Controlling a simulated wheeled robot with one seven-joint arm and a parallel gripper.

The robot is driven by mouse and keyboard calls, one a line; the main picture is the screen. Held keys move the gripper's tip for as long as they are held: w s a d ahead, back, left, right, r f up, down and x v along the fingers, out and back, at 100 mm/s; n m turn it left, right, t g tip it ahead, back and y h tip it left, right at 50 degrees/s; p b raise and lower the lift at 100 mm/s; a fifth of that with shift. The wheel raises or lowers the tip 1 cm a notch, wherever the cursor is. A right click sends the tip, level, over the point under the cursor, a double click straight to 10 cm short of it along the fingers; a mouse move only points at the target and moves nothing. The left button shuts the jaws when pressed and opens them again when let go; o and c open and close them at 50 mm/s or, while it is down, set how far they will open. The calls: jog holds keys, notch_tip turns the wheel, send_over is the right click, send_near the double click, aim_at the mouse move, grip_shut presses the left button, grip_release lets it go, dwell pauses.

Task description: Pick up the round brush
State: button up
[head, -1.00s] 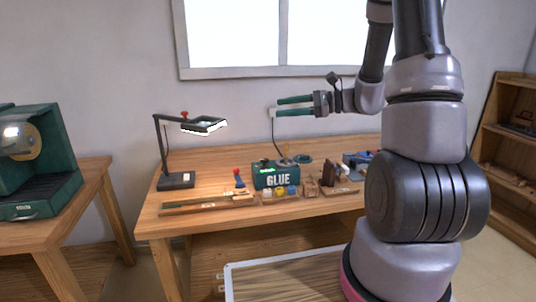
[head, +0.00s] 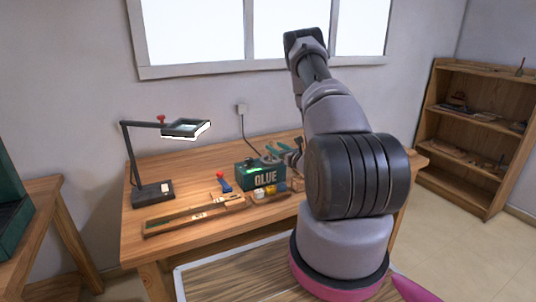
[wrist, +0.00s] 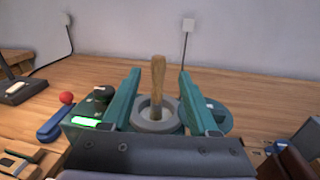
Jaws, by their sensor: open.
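A wooden handle, which looks like the round brush (wrist: 158,78), stands upright in a grey ring-shaped pot (wrist: 145,121) in the wrist view. Its lower end is hidden inside the pot. My gripper (wrist: 161,72) is open, with one teal finger on each side of the handle. Gaps show between the handle and both fingers, and nothing is held. In the head view my gripper (head: 288,152) is at the glue machine, partly hidden by my arm. I cannot clearly make out the brush there.
The green glue machine (head: 262,178) stands on the wooden workbench (head: 185,165). A lamp (head: 152,188) is at the left. A blue tool with a red knob (head: 223,184) and wooden strips (head: 190,214) lie nearby. A dark object (wrist: 296,162) is at the wrist view's lower right.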

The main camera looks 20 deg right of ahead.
jog(key=w, duration=0.2)
jog(key=w+a, duration=0.1)
jog(key=w, duration=0.3)
jog(key=shift+w+a+f, duration=0.2)
jog(key=shift+w+a, duration=0.1)
jog(key=shift+w, duration=0.05)
grip_shut()
